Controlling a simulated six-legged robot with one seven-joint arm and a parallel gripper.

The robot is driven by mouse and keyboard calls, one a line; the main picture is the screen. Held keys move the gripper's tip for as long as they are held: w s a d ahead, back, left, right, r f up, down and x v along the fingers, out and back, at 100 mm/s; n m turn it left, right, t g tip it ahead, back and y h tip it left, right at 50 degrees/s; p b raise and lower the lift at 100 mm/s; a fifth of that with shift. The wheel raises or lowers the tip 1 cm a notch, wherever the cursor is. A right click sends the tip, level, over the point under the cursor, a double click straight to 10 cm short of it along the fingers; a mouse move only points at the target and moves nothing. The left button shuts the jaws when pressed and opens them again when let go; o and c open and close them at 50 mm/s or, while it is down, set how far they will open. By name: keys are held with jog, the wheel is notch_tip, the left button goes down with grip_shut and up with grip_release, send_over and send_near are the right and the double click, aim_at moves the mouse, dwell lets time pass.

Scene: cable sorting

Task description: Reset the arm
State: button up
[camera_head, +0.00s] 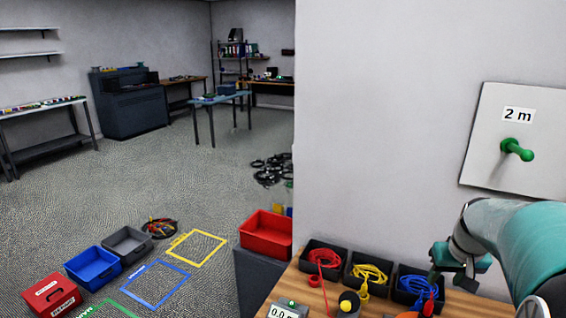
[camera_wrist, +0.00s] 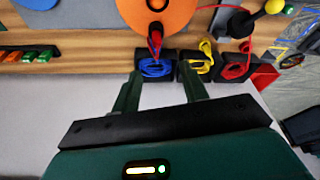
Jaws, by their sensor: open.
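My arm enters the head view from the right edge. My gripper (camera_head: 456,280) hangs near the wooden bench at the lower right, by the bin with blue cable (camera_head: 416,286). In the wrist view my gripper (camera_wrist: 162,80) has its two green fingers spread apart, with nothing between them. The blue cable bin (camera_wrist: 156,67) shows just beyond the fingertips. I cannot tell exactly how high the gripper is above the bench.
The bench (camera_head: 385,304) also holds bins of red cable (camera_head: 322,260) and yellow cable (camera_head: 368,272). A panel marked "2 m" (camera_head: 485,150) with a green peg (camera_head: 517,149) is on the wall above. Coloured crates stand on the floor at left, including a blue one (camera_head: 92,266).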

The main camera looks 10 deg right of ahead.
jog(key=s+a+r+n+t, duration=0.1)
jog(key=s+a+r, duration=0.15)
jog(key=a, duration=0.65)
jog(key=s+a+r+n, duration=0.1)
jog(key=a+r, duration=0.2)
jog(key=a, duration=0.6)
jog(key=s+a+n+t+y, duration=0.1)
jog(key=s+a, duration=0.8)
jog(key=a, duration=0.2)
jog(key=shift+s+a+f+t, duration=0.15)
jog(key=shift+s+f+t, duration=0.05)
jog(key=shift+s+t, duration=0.1)
jog(key=shift+c, duration=0.8)
jog(key=shift+d, duration=0.2)
